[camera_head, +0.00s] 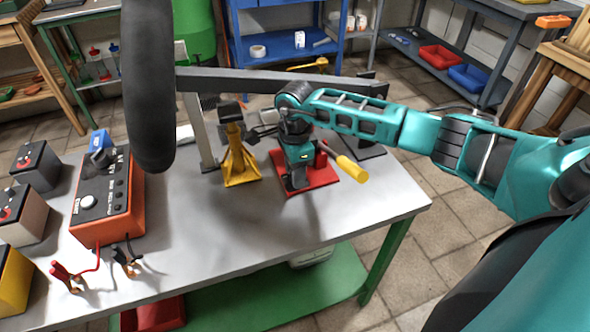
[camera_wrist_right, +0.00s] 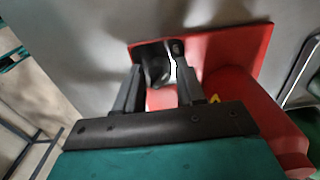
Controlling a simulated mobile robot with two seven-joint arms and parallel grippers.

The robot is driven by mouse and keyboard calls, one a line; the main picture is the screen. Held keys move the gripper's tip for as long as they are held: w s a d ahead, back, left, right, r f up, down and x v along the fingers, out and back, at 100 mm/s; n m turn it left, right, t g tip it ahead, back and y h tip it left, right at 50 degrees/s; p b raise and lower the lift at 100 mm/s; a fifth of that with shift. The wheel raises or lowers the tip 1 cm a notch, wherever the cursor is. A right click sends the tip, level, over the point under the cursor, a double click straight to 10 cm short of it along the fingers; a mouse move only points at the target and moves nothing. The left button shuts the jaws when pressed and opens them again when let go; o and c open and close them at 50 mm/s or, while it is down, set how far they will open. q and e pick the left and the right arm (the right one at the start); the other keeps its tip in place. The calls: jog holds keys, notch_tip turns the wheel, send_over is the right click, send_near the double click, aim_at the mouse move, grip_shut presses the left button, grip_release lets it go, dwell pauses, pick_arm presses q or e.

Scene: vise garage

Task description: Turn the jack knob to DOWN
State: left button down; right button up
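The red jack (camera_head: 322,180) stands on the grey workbench, with a yellow-tipped handle (camera_head: 352,170) sticking out to the right. My right gripper (camera_head: 296,182) points down over the left part of the jack and hides some of it. In the right wrist view the gripper's two dark fingers (camera_wrist_right: 160,88) are apart, on either side of a small dark knob (camera_wrist_right: 154,64) at the jack's red base. A gap shows between the knob and the right finger. I cannot make out any knob marking. My left gripper is not in view.
A yellow jack stand (camera_head: 238,160) stands close left of the jack. An orange charger box (camera_head: 105,205) and batteries (camera_head: 22,215) are at the left of the workbench (camera_head: 225,245). The bench front before the jack is clear. A grey beam (camera_head: 235,80) runs behind.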

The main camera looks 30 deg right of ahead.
grip_shut()
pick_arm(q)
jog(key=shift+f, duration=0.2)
